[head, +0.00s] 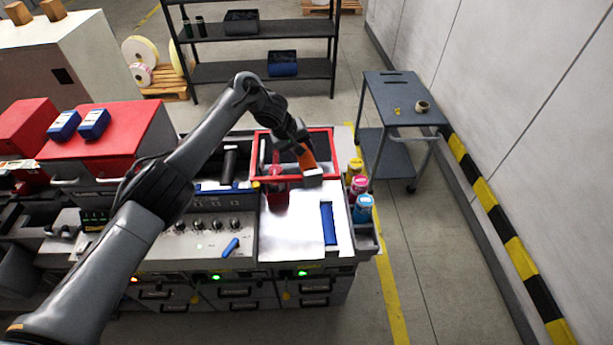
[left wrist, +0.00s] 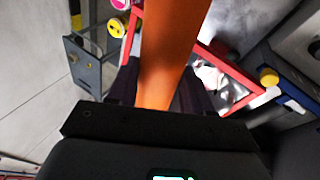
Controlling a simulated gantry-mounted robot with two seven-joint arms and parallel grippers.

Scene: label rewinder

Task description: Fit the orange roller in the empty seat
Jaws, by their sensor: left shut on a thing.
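The orange roller (head: 307,158) is held in my left gripper (head: 301,146) over the red frame (head: 262,143) of the machine. The roller tilts down and toward the front, with a pale grey block-like part (head: 313,177) at its lower end. In the left wrist view the orange roller (left wrist: 174,45) runs up between the two dark fingers of my left gripper (left wrist: 160,88), which are shut on it. The red frame (left wrist: 238,72) lies below and beyond it there. I cannot make out the empty seat clearly; the arm and roller cover part of the frame. My right gripper is not in view.
A dark red cylinder (head: 277,192) stands by the frame's front edge. A blue bar (head: 328,223) lies on the shiny plate. Yellow, pink and blue bottles (head: 358,186) line the right side. A dark roller (head: 229,163) is left of the frame. A grey cart (head: 398,88) stands behind right.

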